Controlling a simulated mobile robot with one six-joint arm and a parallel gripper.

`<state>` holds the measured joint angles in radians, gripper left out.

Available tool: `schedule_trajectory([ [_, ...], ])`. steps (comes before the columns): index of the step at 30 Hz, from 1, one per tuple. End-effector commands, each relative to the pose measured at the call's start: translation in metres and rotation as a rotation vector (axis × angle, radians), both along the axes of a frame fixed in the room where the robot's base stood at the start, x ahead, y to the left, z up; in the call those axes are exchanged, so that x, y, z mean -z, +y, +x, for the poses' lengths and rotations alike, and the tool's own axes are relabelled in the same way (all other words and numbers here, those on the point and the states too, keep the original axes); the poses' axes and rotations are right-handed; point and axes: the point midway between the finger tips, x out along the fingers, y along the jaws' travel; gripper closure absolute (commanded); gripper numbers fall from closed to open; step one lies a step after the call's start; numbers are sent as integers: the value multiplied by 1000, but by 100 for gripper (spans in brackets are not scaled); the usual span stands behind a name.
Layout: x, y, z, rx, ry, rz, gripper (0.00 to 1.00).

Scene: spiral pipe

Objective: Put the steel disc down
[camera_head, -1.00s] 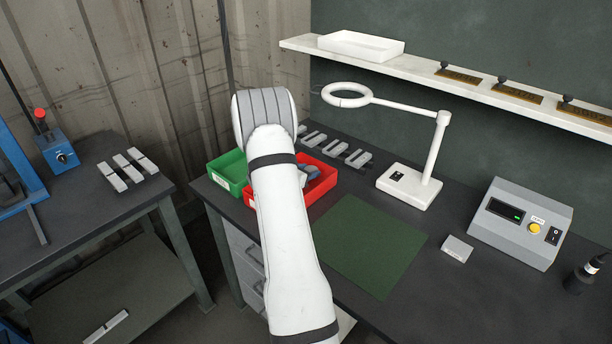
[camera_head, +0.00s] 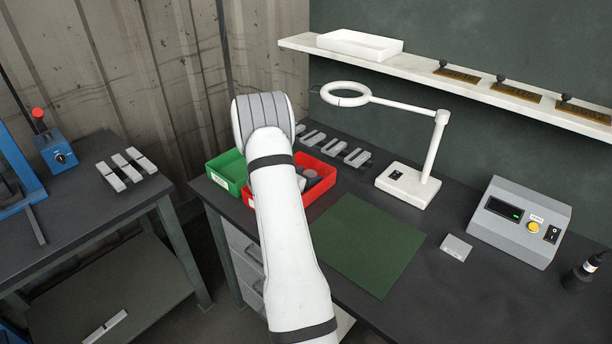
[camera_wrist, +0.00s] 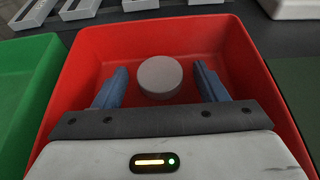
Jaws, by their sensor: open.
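The steel disc (camera_wrist: 160,76) is a plain grey round piece inside the red bin (camera_wrist: 240,50) in the wrist view. My gripper (camera_wrist: 160,84) reaches into the bin with its two blue fingers spread apart, one on each side of the disc. A gap shows between the disc and each finger. In the head view the disc (camera_head: 307,175) shows small in the red bin (camera_head: 322,186), partly hidden by my arm. Whether the disc rests flat on the bin floor is hard to tell.
A green bin (camera_head: 229,172) stands left of the red one. A green mat (camera_head: 365,243) lies to the right, bare. A ring lamp (camera_head: 405,182), a grey control box (camera_head: 519,222) and a row of grey holders (camera_head: 335,146) are on the bench.

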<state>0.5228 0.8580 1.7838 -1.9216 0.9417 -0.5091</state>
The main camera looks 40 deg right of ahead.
Motion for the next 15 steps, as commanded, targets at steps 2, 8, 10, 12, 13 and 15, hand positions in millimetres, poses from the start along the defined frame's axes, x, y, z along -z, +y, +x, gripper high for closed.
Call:
schedule_trajectory([
  [2,-4,0,0,0,0,0,34],
  [8,-14,32,-1,-4,-1,-1,34],
  [10,-20,47,-2,-5,-1,-1,34],
  [12,-26,61,-4,-4,-1,-1,34],
  [13,-29,67,-4,-5,-2,-1,34],
  [15,-34,80,-5,-5,-2,0,34],
])
